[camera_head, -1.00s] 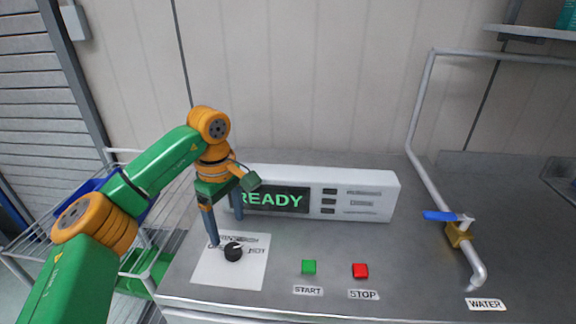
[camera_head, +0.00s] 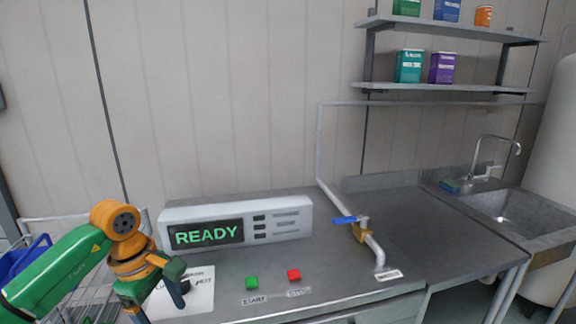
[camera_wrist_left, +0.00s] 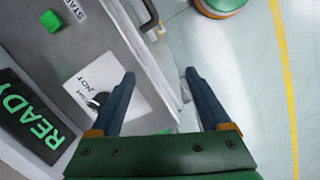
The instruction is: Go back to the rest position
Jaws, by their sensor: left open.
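My left arm enters the head view at lower left. My left gripper shows in the wrist view (camera_wrist_left: 160,96), with its two dark fingers wide apart and nothing between them. In the head view its fingers are partly cut off by the bottom edge. The black knob (camera_wrist_left: 98,99) on its white label sheet (camera_wrist_left: 122,118) lies beside the left-hand finger in the wrist view, outside the jaws. In the head view the gripper partly covers the sheet (camera_head: 203,293). My right gripper is in neither view.
The white READY panel (camera_head: 290,216), green START button (camera_head: 252,283) and red STOP button (camera_head: 294,275) are on the metal counter (camera_head: 340,275). A blue-handled water tap (camera_head: 345,219) and a sink (camera_head: 510,212) stand to the right. A wire rack (camera_head: 72,225) holding a blue tote (camera_head: 25,258) is at left.

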